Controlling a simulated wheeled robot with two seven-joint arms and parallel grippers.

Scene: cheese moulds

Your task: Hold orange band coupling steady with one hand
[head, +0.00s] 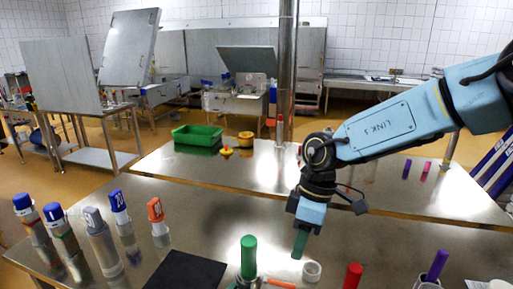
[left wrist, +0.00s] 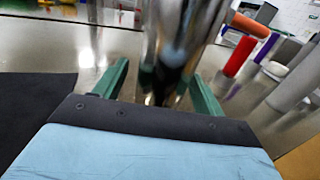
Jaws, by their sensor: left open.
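In the head view an orange-topped cylinder (head: 155,211) stands on the steel table. A green-topped piece (head: 248,255) stands near the front edge with an orange bar (head: 280,284) beside its base. I cannot tell which is the orange band coupling. In the left wrist view an upright shiny metal cylinder (left wrist: 185,35) rises by my open left gripper (left wrist: 160,85), its green fingers on either side; contact is unclear. An orange bar (left wrist: 250,25) sticks out at its right.
Blue- and grey-topped cylinders (head: 103,240) stand at left. A black mat (head: 186,271) lies at the front. Red (head: 352,275) and purple (head: 437,264) pieces stand at front right. A green crate (head: 197,135) sits on the back table. The table's middle is largely clear.

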